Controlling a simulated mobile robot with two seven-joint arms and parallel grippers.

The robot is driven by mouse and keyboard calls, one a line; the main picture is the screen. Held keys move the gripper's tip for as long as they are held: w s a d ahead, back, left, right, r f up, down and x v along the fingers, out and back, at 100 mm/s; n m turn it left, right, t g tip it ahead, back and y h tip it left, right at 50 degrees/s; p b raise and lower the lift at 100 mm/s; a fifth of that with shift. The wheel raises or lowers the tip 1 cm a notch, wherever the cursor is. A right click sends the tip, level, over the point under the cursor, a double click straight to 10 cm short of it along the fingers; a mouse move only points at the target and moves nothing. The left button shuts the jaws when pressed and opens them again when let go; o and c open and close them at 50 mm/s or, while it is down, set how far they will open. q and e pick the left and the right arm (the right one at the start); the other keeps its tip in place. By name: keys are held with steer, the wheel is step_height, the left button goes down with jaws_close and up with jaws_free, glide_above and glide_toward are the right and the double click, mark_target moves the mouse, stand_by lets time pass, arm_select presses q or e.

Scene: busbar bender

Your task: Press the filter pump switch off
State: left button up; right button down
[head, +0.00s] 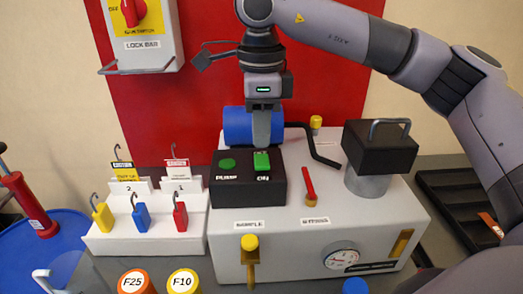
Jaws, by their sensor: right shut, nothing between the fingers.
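The pump switch box (231,186) is black and sits on top of the grey filter machine, at the centre of the head view. It has a round green lamp (227,163) above the label PUMP. Beside the lamp is a green rocker switch (262,161) with a label below it that seems to read ON. My right gripper (262,144) points straight down, shut and empty, with its fingertips at the back edge of the rocker. I cannot tell whether they touch it. My left gripper is not in view.
The grey machine (310,250) carries a blue cylinder (237,126) behind the switch box, a red lever (309,186) and a black-topped post (380,148) to its right. A white padlock rack (150,235) stands left. A lock box (143,35) hangs on the red panel.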

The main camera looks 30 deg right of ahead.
mark_target(261, 156)
step_height(261, 156, up, 5)
steer(key=p, duration=0.3)
steer(key=shift+f, duration=0.15)
stand_by(0.5)
